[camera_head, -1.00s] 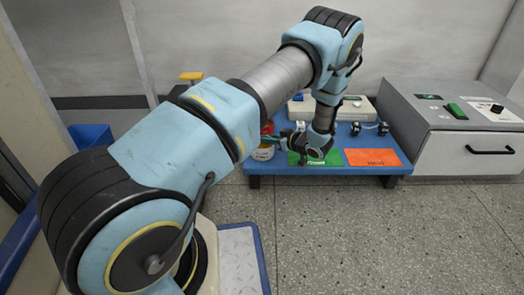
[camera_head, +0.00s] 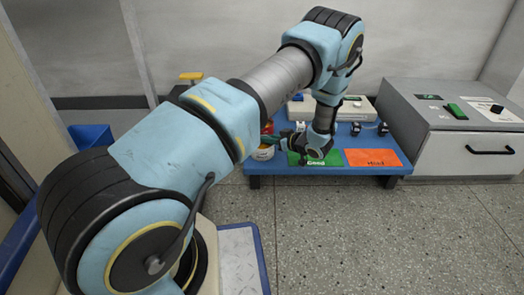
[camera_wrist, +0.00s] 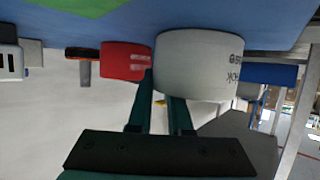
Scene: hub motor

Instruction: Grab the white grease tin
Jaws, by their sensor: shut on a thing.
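The white grease tin (camera_wrist: 205,62) shows large in the wrist view, a short white cylinder with dark print on its side. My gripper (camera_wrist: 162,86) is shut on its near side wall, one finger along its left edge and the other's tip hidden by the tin. In the head view the tin (camera_head: 263,154) is at the left end of the blue table, partly hidden, and my gripper (camera_head: 272,142) reaches it from the right. A red tin (camera_wrist: 124,60) stands close beside it on the left in the wrist view.
The blue low table (camera_head: 335,171) holds a green card (camera_head: 300,160) and an orange card (camera_head: 372,158). Small dark parts (camera_head: 356,129) stand behind them. A grey cabinet (camera_head: 465,140) is at the right. The floor in front is clear.

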